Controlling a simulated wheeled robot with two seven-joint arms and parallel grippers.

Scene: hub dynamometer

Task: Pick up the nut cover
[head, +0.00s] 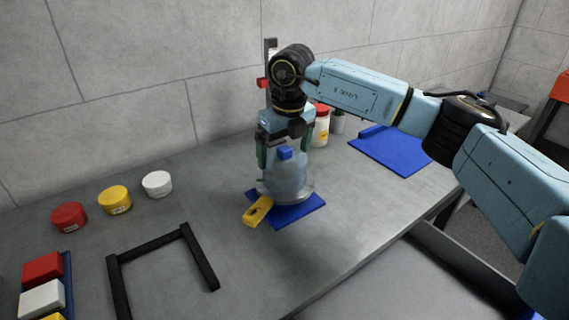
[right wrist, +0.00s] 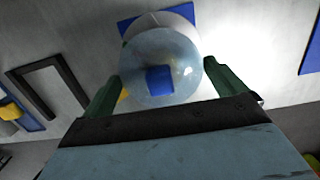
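A translucent, pale blue domed cover with a blue knob, which I take for the nut cover (head: 287,178), stands on a clear round base over a blue mat (head: 305,210). My right gripper (head: 283,148) points down over it, with green fingers wide apart. In the right wrist view, the nut cover (right wrist: 183,82) lies between and beyond the fingertips of the right gripper (right wrist: 163,78), one on each side of the dome. No clear grip on it shows; whether a fingertip touches it I cannot tell. My left gripper is out of view.
A yellow piece (head: 257,211) lies at the mat's front left. A black U-shaped frame (head: 200,262) and red, yellow and white round containers (head: 115,199) are to the left. A white bottle (head: 321,128) stands behind my gripper. A blue tray (head: 398,150) is at right.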

